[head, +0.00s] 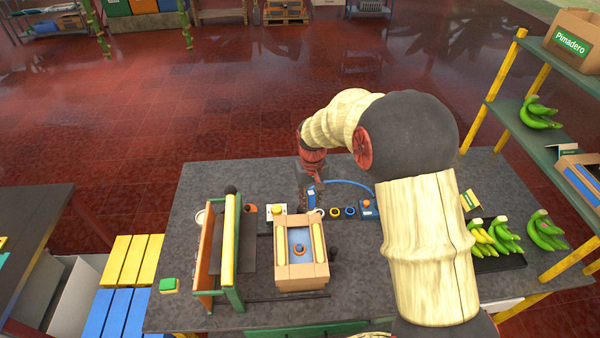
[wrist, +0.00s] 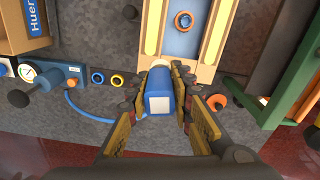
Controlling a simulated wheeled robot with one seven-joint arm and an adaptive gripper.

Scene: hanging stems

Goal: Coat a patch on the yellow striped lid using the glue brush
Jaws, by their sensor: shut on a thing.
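My gripper (wrist: 162,82) is shut on a blue block-shaped tool (wrist: 159,92) with a pale square end, also visible in the head view (head: 311,196). Its bristles do not show, so I cannot tell for sure that it is the glue brush. A tan cardboard box-like piece (head: 302,283) with two yellow strips lies mid-table; it also shows in the wrist view (wrist: 204,72). Its middle is blue with an orange ring (head: 299,250). My gripper is at its far edge; contact cannot be told. No other yellow striped lid is clear.
A blue gauge box (head: 367,210) with a blue hose stands right of my gripper, beside small blue and yellow rings (head: 335,213). A green and orange frame with a yellow bar (head: 229,240) stands left. Bananas (head: 497,236) lie at the right.

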